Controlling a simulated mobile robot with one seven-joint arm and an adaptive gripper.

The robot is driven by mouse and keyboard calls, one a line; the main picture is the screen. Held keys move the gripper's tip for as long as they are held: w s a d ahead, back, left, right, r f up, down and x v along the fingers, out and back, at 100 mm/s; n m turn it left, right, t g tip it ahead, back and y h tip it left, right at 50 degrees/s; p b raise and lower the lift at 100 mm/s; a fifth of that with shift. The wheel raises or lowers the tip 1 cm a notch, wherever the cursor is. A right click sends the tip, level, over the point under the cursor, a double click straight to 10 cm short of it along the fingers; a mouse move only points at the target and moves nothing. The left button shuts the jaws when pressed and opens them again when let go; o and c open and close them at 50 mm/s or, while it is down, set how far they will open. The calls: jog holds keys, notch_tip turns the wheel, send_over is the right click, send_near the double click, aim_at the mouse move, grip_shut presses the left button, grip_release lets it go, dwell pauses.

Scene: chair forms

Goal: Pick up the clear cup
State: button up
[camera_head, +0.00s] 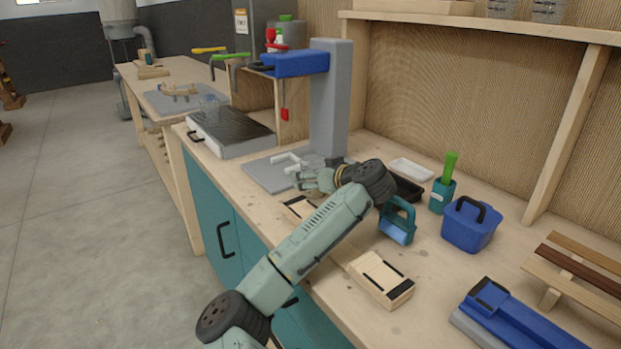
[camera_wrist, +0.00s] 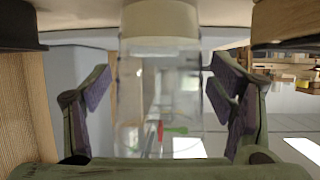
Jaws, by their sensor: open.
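The clear cup (camera_wrist: 160,85) fills the middle of the wrist view, which looks upside down. It is a see-through cylinder with a pale beige end at the top of the picture. My gripper (camera_wrist: 160,95) is open, with one finger to each side of the cup and a visible gap on both sides. How deep the cup sits between the fingers I cannot tell. In the head view my gripper (camera_head: 306,178) is low over the grey drill press base (camera_head: 262,174), pointing left.
The grey column (camera_head: 330,100) of the drill press rises just behind my gripper. A blue caddy (camera_head: 470,225), a teal cup with a green brush (camera_head: 441,195), a white tray (camera_head: 411,169) and a wooden block (camera_head: 380,279) are to the right on the bench.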

jog(key=c, duration=1)
